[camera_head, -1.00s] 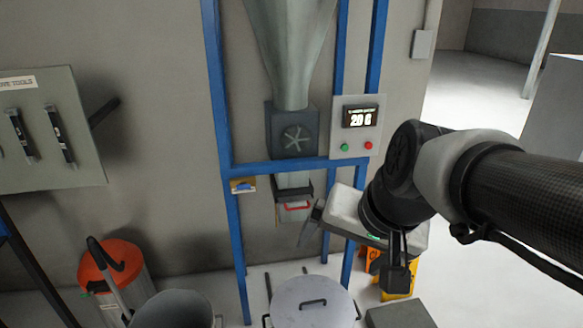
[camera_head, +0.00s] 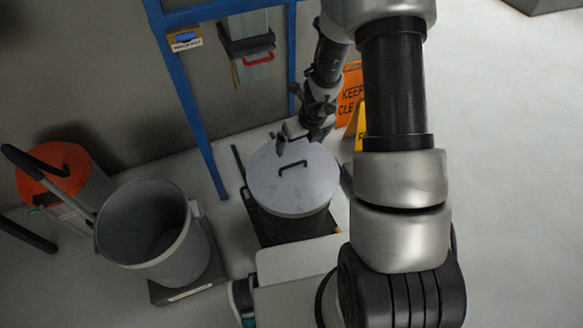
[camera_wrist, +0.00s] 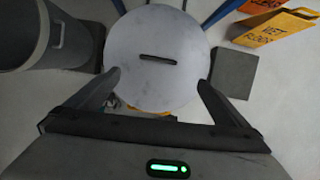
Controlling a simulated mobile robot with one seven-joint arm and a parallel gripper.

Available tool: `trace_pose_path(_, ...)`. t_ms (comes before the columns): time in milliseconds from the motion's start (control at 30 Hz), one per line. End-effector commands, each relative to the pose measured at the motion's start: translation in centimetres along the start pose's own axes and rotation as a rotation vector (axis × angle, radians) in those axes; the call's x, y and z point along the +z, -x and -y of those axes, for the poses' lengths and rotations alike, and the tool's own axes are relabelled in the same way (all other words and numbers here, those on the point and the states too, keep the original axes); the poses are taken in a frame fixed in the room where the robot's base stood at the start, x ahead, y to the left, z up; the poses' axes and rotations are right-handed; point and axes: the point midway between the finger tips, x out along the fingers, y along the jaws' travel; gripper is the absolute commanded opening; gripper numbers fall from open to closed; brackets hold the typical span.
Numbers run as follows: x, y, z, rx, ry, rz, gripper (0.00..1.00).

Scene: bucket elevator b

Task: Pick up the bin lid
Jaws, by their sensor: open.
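The bin lid (camera_head: 270,186) is a round, pale grey disc with a dark bar handle (camera_head: 292,165) on top. It lies on a dark bin (camera_head: 290,228) in the head view. The lid also shows in the wrist view (camera_wrist: 180,85), with its handle (camera_wrist: 157,59) near the middle. My gripper (camera_head: 282,142) is close to the lid's far edge in the head view. In the wrist view my gripper (camera_wrist: 157,80) is open and empty, its two fingers spread on either side of the lid's near part. The handle lies beyond the fingertips, apart from them.
An open grey bin (camera_head: 150,225) stands left of the lidded bin. Behind it is an orange-topped container (camera_head: 62,172). A blue frame (camera_head: 190,95) stands behind. Orange and yellow floor signs (camera_head: 352,95) are at the back right. The floor farther right is clear.

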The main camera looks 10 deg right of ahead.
Motion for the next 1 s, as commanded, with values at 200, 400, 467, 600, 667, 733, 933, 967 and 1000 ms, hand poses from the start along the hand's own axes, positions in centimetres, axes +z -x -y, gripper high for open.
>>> trace_pose_path(200, -1.0, -4.1, 0.1, -0.005, -0.043, -0.018, 1.00)
trace_pose_path(400, -1.1, -8.5, 0.1, -0.005, -0.041, -0.018, 1.00)
trace_pose_path(467, -1.0, -9.7, 0.1, -0.005, -0.039, -0.017, 1.00)
trace_pose_path(600, -1.0, -11.9, 0.1, -0.005, -0.039, -0.016, 1.00)
trace_pose_path(667, -0.9, -12.5, 0.1, -0.004, -0.039, -0.016, 1.00)
trace_pose_path(733, -0.9, -12.9, 0.1, -0.004, -0.039, -0.015, 1.00)
trace_pose_path(933, -1.0, -13.9, 0.0, -0.005, -0.038, -0.016, 1.00)
trace_pose_path(967, -1.0, -14.3, 0.0, -0.005, -0.037, -0.016, 1.00)
trace_pose_path(1000, -1.1, -14.9, -0.1, -0.005, -0.037, -0.017, 1.00)
